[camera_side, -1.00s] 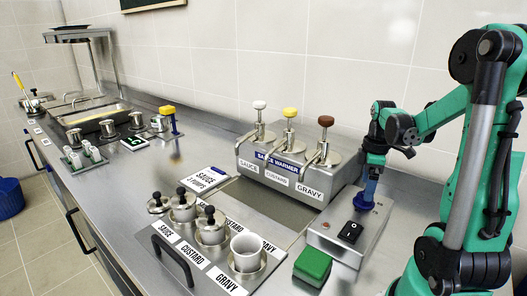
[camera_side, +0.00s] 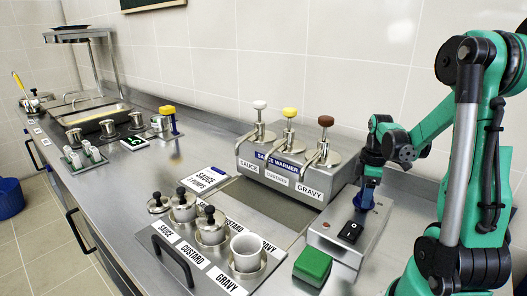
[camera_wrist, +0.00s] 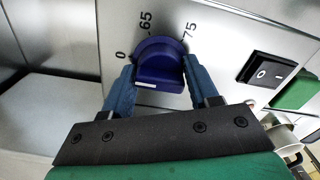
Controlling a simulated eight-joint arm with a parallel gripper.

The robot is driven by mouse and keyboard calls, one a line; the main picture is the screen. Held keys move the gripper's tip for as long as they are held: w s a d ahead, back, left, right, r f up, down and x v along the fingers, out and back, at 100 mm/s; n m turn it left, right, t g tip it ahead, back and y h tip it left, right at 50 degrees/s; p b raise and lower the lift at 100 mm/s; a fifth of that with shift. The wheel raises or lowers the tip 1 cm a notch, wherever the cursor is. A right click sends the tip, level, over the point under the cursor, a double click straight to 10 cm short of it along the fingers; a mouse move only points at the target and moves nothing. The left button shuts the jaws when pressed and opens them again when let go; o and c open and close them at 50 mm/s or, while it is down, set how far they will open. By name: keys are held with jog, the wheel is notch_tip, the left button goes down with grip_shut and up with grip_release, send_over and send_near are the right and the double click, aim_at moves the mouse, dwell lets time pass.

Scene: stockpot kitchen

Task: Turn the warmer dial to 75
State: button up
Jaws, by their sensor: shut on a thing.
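The warmer dial (camera_wrist: 158,62) is a dark blue round knob on a light metal panel, in the middle of the wrist view. Printed marks 0, 65 and 75 stand around its far side. A short white line shows on the knob's near face; which mark the dial is set to I cannot tell. My gripper (camera_wrist: 157,72) has its blue fingers on either side of the knob, shut on it. In the side view my gripper (camera_side: 366,196) points down at the grey control box (camera_side: 335,225), and its fingers hide the dial.
A black rocker switch (camera_side: 351,232) sits on the box near the dial and also shows in the wrist view (camera_wrist: 267,68). A green block (camera_side: 312,265) lies in front. The sauce warmer (camera_side: 285,170) with three pumps stands behind left.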

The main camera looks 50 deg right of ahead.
jog(key=shift+m, duration=0.3)
jog(key=m, duration=0.5)
jog(key=shift+m, duration=0.3)
jog(key=m, duration=1.1)
jog(key=shift+m, duration=0.4)
jog(key=m, duration=0.5)
jog(key=shift+m, duration=0.3)
jog(key=o, duration=1.3)
